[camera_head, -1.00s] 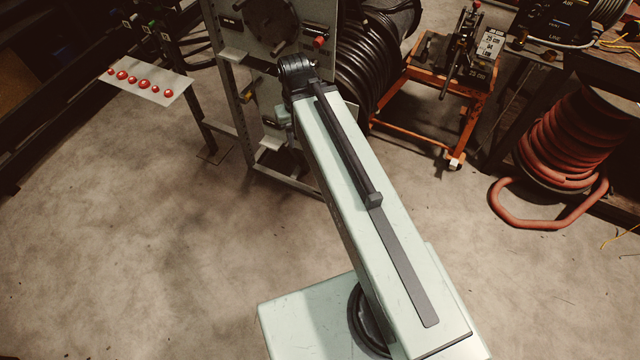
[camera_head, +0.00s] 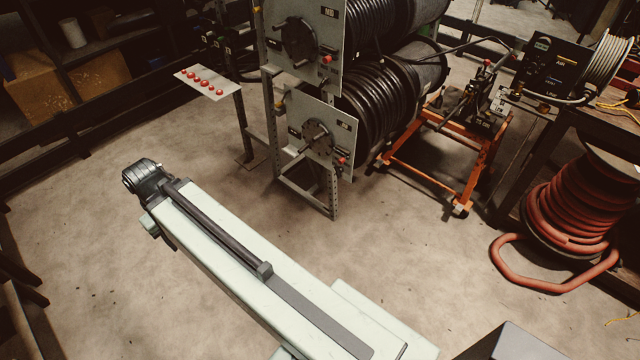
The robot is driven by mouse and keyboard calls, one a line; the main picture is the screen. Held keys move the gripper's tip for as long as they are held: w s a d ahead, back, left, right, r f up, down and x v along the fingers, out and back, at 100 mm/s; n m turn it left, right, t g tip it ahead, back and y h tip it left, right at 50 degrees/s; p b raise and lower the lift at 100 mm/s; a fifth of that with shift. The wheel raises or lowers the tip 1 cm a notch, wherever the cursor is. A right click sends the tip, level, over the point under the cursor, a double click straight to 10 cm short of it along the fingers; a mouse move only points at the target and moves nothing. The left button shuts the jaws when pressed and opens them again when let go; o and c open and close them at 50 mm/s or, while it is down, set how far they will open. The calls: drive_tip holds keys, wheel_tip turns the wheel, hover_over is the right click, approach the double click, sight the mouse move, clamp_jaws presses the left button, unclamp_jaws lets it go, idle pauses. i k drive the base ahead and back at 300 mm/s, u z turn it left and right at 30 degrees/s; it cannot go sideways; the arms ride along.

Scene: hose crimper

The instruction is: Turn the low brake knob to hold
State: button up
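The lower reel panel (camera_head: 343,119) is a grey plate on the rack in the head view. It carries a large round dark hub or handwheel (camera_head: 318,138), a small red knob (camera_head: 341,160) at its lower right and a small label. I cannot read which fitting is the brake knob or its setting. My arm stretches to the upper left and ends in a dark wrist joint, left of the rack and well apart from the panel. My gripper fingers do not show; they are hidden beyond the wrist.
An upper reel panel (camera_head: 329,45) has a similar wheel and red knob (camera_head: 326,58). A plate with several red buttons (camera_head: 201,82) stands left of the rack. An orange cart (camera_head: 440,165) and red hose coil (camera_head: 570,215) are on the right. Floor before the rack is clear.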

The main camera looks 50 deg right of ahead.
sight(338, 170)
drive_tip(key=u, duration=0.25)
drive_tip(key=i, duration=1.3)
drive_tip(key=z, duration=0.45)
drive_tip(key=k, duration=0.85)
drive_tip(key=z, duration=0.1)
drive_tip(key=i, duration=0.9)
drive_tip(key=u, duration=0.1)
